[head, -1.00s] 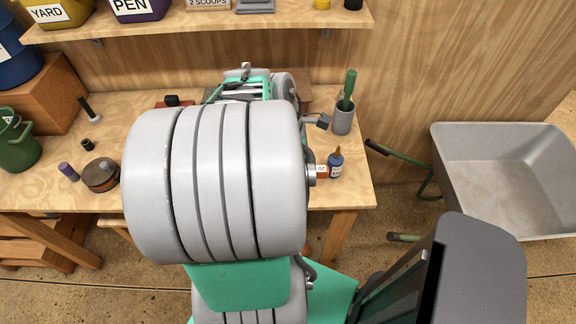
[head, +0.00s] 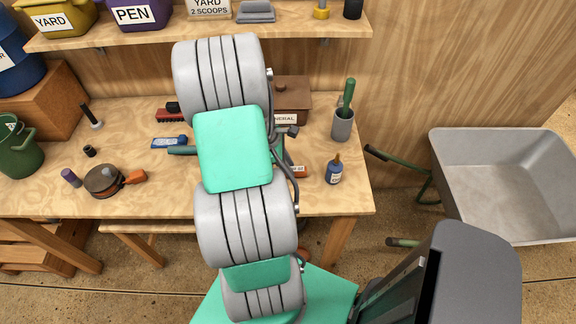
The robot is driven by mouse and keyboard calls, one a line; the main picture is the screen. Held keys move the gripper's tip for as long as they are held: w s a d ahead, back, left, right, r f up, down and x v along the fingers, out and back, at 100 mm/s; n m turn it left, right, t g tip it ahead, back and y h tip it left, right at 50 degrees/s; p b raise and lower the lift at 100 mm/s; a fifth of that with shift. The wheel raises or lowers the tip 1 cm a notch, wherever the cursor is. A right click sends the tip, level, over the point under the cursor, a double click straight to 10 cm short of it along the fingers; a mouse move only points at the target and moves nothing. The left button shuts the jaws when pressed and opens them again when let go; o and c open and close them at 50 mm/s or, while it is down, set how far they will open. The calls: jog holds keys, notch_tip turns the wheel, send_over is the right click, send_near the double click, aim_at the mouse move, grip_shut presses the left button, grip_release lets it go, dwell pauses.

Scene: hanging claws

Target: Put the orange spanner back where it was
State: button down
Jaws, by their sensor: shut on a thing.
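I cannot make out a clear spanner shape. A small orange piece with a white label (head: 299,171) shows just right of my arm on the bench; my arm hides the rest of it, and I cannot tell whether it is the spanner. Another orange piece (head: 134,178) lies at the left, against a dark round tin, and its shape is unclear. My gripper's fingers are hidden behind my own grey and green arm links, so what they hold does not show.
The wooden bench (head: 215,208) carries a blue bottle (head: 334,170), a grey cup with a green-handled tool (head: 342,124), a brown box (head: 291,95) and a dark round tin (head: 103,180). A shelf (head: 300,24) runs above. A wheelbarrow (head: 505,180) stands right.

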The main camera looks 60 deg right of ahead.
jog(key=shift+f, duration=0.5)
jog(key=c, duration=1.2)
grip_release()
jog(key=shift+o, duration=0.2)
jog(key=v, duration=1.2)
jog(key=w+a+r+m+t, duration=0.1)
jog(key=w+a+r+t, duration=0.3)
jog(key=w+a, duration=0.5)
jog(key=w+a+r+m+t, duration=0.1)
jog(key=a+r, duration=0.1)
jog(key=a, duration=0.6)
jog(key=a+r+m+t+y, duration=0.1)
jog(key=a, duration=0.8)
jog(key=w+a+r+m+t+y, duration=0.1)
jog(key=a+r+m, duration=0.1)
jog(key=a, duration=0.7)
jog(key=shift+w+a+r+t+b, duration=0.25)
jog(key=shift+w+r+t+b, duration=0.1)
jog(key=shift+t+b, duration=0.05)
